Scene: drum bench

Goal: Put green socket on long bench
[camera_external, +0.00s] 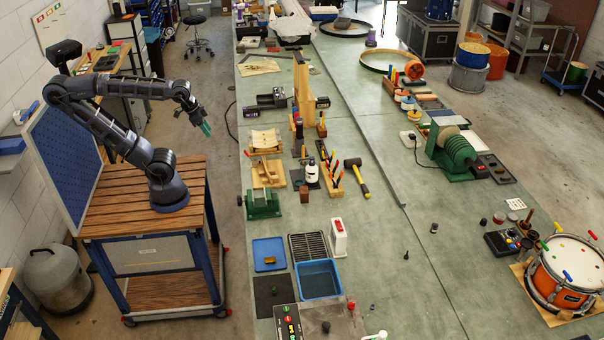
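The long bench (375,215) is a long grey-green surface running from front to back through the middle of the view. My gripper (205,127) is raised in the air left of the bench, apart from it, and points down. A small teal-green shape shows at its tip. At this size I cannot tell whether this is the green socket held there or the fingers themselves, nor whether the fingers are open. A tiny green item (274,289) lies on a black mat at the bench's near left; I cannot tell what it is.
My arm stands on a wooden-topped cart (105,220), with a floor gap before the bench. Near the bench's left edge are a blue tray (268,246), a blue bin (318,279) and a green vise (262,204). The bench's middle front is mostly clear. An orange drum (568,272) stands right.

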